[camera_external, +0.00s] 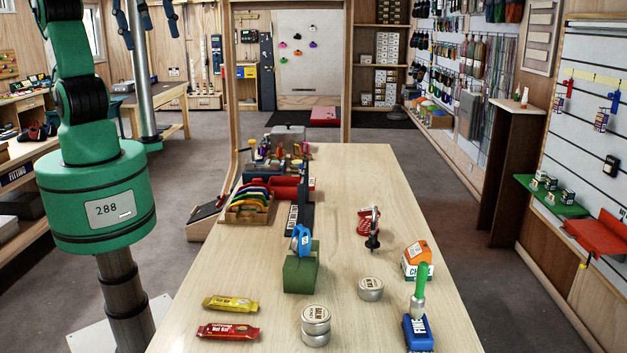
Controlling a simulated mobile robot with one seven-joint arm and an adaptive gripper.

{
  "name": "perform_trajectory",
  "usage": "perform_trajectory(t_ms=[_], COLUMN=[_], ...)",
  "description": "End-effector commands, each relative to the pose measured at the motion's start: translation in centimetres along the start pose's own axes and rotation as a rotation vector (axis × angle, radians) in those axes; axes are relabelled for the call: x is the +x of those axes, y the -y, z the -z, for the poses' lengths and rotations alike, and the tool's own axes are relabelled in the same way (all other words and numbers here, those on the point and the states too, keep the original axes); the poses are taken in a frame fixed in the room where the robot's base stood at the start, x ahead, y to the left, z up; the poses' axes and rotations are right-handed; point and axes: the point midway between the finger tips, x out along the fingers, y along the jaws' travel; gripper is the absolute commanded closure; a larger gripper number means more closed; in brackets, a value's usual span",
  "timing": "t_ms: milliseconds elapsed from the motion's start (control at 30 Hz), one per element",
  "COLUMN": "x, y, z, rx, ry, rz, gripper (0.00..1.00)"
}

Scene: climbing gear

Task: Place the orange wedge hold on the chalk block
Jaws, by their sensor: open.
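The orange wedge hold (417,252), with a pale label on its face, sits on top of the chalk block (411,272) at the right of the wooden table. The chalk block is a small white and green box with partly visible lettering. The hold looks tilted and touches the block's top; its underside is hidden. My green arm rises at the left and leaves the top of the picture. My gripper is out of view.
Gear crowds the far left; the far right of the table is clear.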

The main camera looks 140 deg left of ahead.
Motion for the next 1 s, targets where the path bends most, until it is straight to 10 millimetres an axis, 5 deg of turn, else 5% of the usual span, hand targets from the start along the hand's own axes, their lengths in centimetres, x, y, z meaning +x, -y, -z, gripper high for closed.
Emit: perform_trajectory(t_ms=[233, 600, 1000], x=[-2.1, -2.7, -2.5], y=[-2.1, -3.8, -4.1], z=[-6.8, -15.5, -17.6], rx=[0.045, 0.098, 0.111], ry=[-0.038, -0.082, -0.091], rz=[-0.022, -0.05, -0.058], gripper=[0.31, 0.31, 0.31])
